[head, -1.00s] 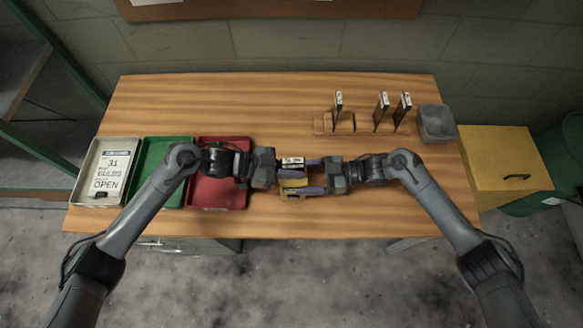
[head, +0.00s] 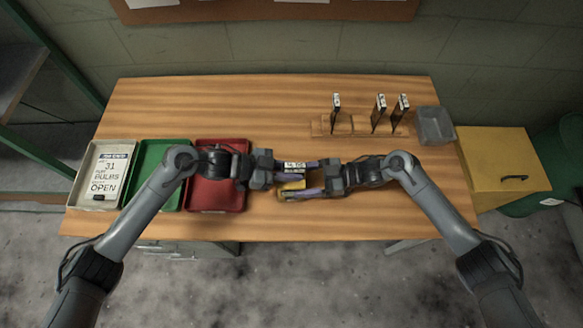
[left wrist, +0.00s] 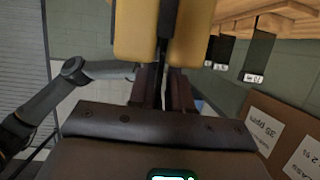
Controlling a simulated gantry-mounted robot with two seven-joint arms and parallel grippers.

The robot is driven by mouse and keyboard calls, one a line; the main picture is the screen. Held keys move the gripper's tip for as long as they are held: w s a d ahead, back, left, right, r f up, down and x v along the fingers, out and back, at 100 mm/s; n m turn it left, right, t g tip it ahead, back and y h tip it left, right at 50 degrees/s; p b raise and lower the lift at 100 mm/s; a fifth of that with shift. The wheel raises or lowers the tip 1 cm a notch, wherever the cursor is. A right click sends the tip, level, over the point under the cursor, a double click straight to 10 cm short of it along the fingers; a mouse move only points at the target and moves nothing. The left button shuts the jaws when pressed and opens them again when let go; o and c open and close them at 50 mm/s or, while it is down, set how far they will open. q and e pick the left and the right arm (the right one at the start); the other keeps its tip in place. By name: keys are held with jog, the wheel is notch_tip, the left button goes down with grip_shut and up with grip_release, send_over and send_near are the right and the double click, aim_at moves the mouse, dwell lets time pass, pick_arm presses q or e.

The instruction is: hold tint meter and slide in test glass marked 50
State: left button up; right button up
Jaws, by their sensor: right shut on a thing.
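The yellow tint meter (head: 291,186) is above the front middle of the table, and my right gripper (head: 312,178) is shut on it from the right. In the left wrist view the meter shows as two yellow blocks (left wrist: 134,30) with a dark strip in the slot between them. A test glass with a white label (head: 294,165) is at the meter's far side; its number is too small to read. My left gripper (head: 284,172) is at the meter's left. Its fingers (left wrist: 164,88) are close together below the slot; whether they grip the glass is unclear.
Three labelled dark glasses (head: 380,108) stand in a wooden rack (head: 357,124) at the back right, beside a grey bin (head: 435,126). A red tray (head: 218,202), a green tray (head: 150,185) and a pale tray with a sign (head: 104,202) line the left. The middle back is clear.

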pick_arm(q)
jog(key=shift+s+a+f+y, duration=0.15)
jog(key=shift+a+f, duration=0.3)
jog(key=shift+f, duration=0.15)
jog(key=shift+s+a+f+y, duration=0.1)
jog(key=shift+a+f+y, duration=0.05)
jog(key=shift+a+f, duration=0.35)
pick_arm(e)
jog(key=shift+w+d+f, duration=0.1)
jog(key=shift+w+d, duration=0.1)
jog(key=shift+d, duration=0.2)
jog(key=shift+s+a, duration=0.2)
jog(key=shift+a, duration=0.05)
jog(key=shift+c, duration=0.4)
pick_arm(q)
jog(key=r+v, duration=0.2)
jog(key=v, duration=0.9)
jog(key=shift+w+d, duration=0.3)
jog(key=shift+d, duration=0.1)
pick_arm(e)
jog(key=o, duration=0.9)
